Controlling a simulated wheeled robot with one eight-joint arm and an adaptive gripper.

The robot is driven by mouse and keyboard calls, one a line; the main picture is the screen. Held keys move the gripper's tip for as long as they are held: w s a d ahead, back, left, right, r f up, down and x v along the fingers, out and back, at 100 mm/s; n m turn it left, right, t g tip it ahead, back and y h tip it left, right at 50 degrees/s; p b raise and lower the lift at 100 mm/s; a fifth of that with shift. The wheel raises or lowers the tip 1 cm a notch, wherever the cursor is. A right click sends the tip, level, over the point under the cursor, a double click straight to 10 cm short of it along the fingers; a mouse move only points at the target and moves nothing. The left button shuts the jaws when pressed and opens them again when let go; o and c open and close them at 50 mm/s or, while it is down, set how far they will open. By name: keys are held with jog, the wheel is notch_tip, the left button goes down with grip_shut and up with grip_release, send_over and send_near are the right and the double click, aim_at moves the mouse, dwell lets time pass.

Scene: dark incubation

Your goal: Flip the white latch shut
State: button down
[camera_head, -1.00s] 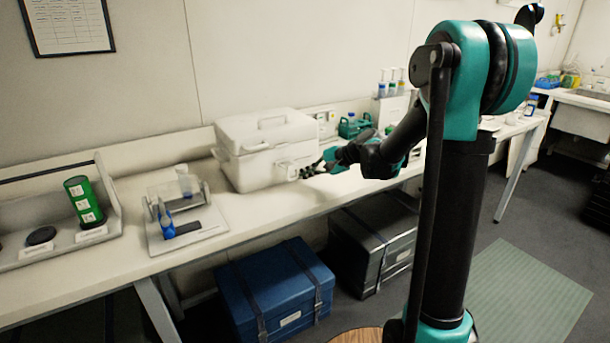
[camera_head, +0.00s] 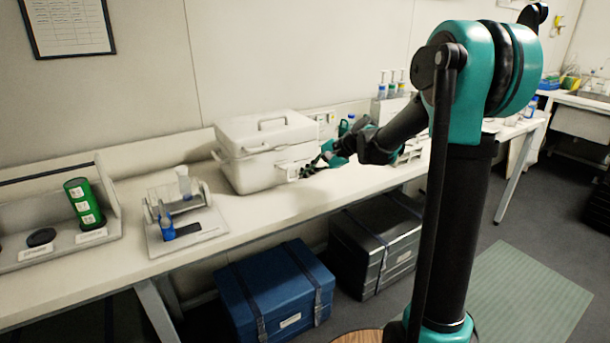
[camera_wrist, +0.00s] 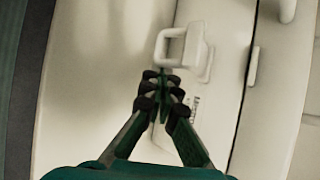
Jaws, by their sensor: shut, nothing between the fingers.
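The white box (camera_head: 262,172) with a lid stands on the bench in the head view. Its white latch is small there; in the wrist view the latch (camera_wrist: 206,63) shows as a square loop on a base plate on the box's side. The loop sticks out to the left in that view, away from the seam by the lid. My gripper (camera_wrist: 163,78) is shut and empty, with its tips just below the loop in the picture; I cannot tell whether they touch it. In the head view my gripper (camera_head: 306,172) is at the box's right end.
A small white tab (camera_wrist: 253,66) sits near the seam. On the bench to the left are a clear rack with a blue item (camera_head: 167,222) and a green canister (camera_head: 84,202). Blue (camera_head: 275,295) and dark (camera_head: 375,245) cases stand under the bench.

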jog(key=shift+r+m+g+h, duration=0.4)
jog(key=shift+r+g+h, duration=0.4)
jog(key=shift+r, duration=0.05)
notch_tip(320, 180, up, 6)
jog(key=w+a+g+h, duration=0.1)
jog(key=w+a+g, duration=0.1)
jog(key=shift+w+f+m+h, duration=0.25)
jog(key=shift+w+m+h, duration=0.15)
jog(key=shift+r, duration=0.85)
